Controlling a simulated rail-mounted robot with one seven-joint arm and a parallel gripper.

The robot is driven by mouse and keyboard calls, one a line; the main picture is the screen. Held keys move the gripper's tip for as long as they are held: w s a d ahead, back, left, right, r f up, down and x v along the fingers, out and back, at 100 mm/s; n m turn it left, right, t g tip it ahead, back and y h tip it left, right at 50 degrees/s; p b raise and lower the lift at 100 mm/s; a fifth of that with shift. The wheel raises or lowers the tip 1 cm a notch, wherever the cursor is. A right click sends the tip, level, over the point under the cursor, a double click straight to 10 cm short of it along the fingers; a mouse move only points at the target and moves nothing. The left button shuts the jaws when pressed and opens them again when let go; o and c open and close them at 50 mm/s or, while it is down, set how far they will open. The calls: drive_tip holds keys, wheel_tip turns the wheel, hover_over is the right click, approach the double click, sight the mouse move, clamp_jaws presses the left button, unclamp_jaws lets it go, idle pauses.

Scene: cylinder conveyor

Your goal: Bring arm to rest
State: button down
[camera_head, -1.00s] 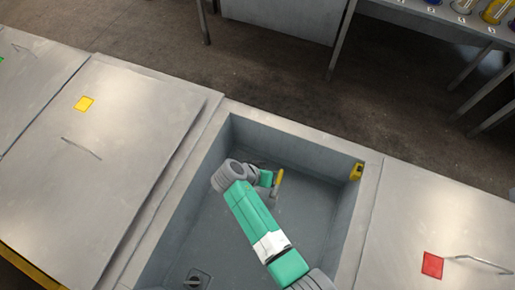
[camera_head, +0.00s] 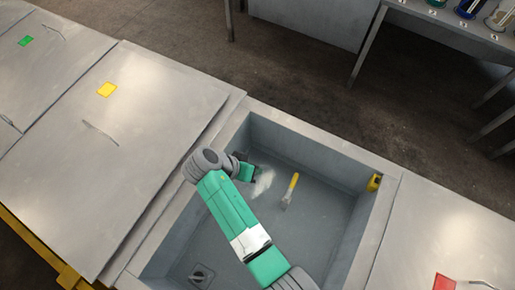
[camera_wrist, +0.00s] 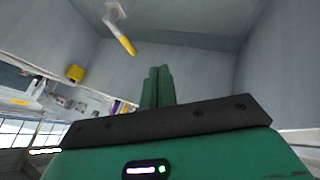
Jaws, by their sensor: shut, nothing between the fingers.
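My arm (camera_head: 226,205) is green and grey and reaches over an open grey basin (camera_head: 320,185). My gripper shows in the wrist view (camera_wrist: 157,75) with its two green fingers together and nothing between them. In the head view the gripper end (camera_head: 247,172) is small and partly hidden by my wrist. A brush with a yellow handle (camera_head: 292,186) lies in the basin, apart from my gripper and to its right. The brush also shows in the wrist view (camera_wrist: 122,35).
A yellow item (camera_head: 375,182) sits on the basin's right wall. Flat metal covers with a yellow square (camera_head: 106,90), a green square (camera_head: 25,41) and a red square (camera_head: 444,282) flank the basin. A bench with several numbered containers (camera_head: 467,8) stands at the back right.

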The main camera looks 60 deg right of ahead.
idle(0.5)
